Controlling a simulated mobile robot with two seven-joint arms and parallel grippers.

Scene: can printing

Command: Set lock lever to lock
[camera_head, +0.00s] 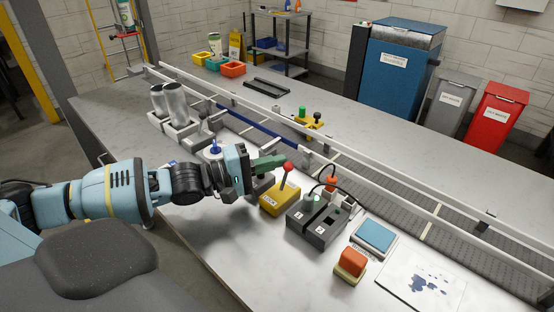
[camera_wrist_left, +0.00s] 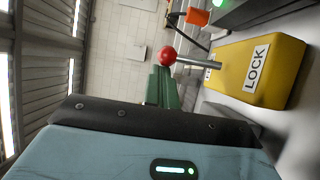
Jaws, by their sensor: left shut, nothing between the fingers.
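The lock lever is a metal rod with a red ball knob (camera_head: 288,166) on a yellow box (camera_head: 279,199) labelled LOCK. The lever tilts up from the box in the head view. In the left wrist view the red knob (camera_wrist_left: 167,56) and yellow box (camera_wrist_left: 262,70) show at upper right, with the rod running sideways between them. My left gripper (camera_head: 277,161) has green fingers, shut and empty, right beside the knob. In the left wrist view its fingers (camera_wrist_left: 161,84) lie just below the knob; I cannot tell whether they touch it. My right gripper is not in view.
A dark control box (camera_head: 316,222) with a green light stands right of the yellow box. A blue pad (camera_head: 375,236) and an orange block (camera_head: 352,262) lie farther right. The conveyor (camera_head: 390,203) runs behind. Metal cans (camera_head: 174,104) stand at the back left.

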